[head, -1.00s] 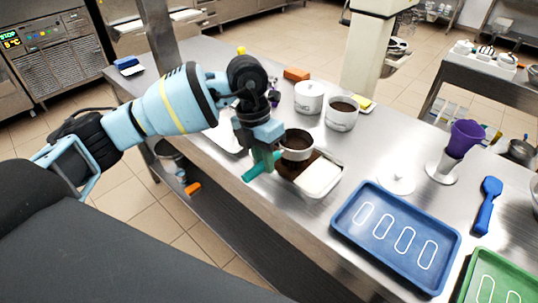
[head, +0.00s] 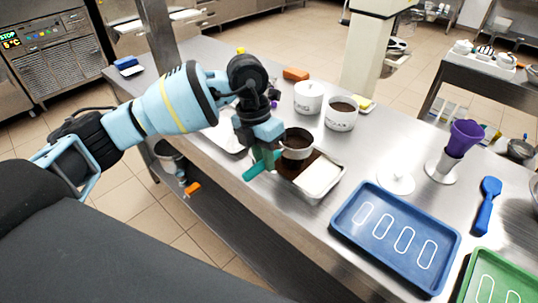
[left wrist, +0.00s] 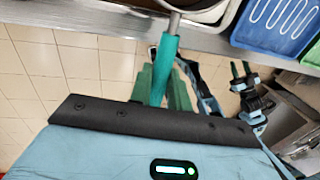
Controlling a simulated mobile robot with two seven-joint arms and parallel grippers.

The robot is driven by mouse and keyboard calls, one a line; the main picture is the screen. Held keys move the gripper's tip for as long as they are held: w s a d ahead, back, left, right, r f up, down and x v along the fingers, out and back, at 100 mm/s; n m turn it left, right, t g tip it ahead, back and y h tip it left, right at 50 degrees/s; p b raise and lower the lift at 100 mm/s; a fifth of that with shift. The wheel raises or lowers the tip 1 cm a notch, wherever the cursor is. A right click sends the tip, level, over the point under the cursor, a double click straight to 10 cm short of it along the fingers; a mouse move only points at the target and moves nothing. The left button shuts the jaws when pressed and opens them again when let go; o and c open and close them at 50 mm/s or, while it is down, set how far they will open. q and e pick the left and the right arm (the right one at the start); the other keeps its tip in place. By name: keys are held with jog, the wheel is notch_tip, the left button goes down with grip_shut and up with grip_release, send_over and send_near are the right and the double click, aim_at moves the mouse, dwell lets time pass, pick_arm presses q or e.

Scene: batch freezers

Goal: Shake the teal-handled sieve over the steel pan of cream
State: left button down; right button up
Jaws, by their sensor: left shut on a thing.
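The teal-handled sieve has a round bowl (head: 297,143) with dark brown powder in it. The bowl is over the far left part of the steel pan (head: 313,199). The white cream (head: 319,176) shows at the pan's near right end; brown covers the part beside the sieve. My left gripper (head: 264,155) is shut on the sieve's teal handle, which also shows between the green fingers in the left wrist view (left wrist: 160,68). My right gripper (left wrist: 241,70) shows small in the left wrist view, away from the sieve, its green fingers apart.
Two white tubs, one plain-topped (head: 308,97) and one with dark powder (head: 341,113), stand behind the pan. A blue tray (head: 397,239) lies close on the right, with a green tray (head: 492,278) beyond. A purple cup (head: 464,137) in a holder and a blue spatula (head: 487,205) are farther right.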

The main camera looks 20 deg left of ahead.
pick_arm(q)
jog(key=shift+s+f, duration=0.2)
jog(key=shift+f, duration=0.05)
pick_arm(e)
jog(key=shift+f, duration=0.1)
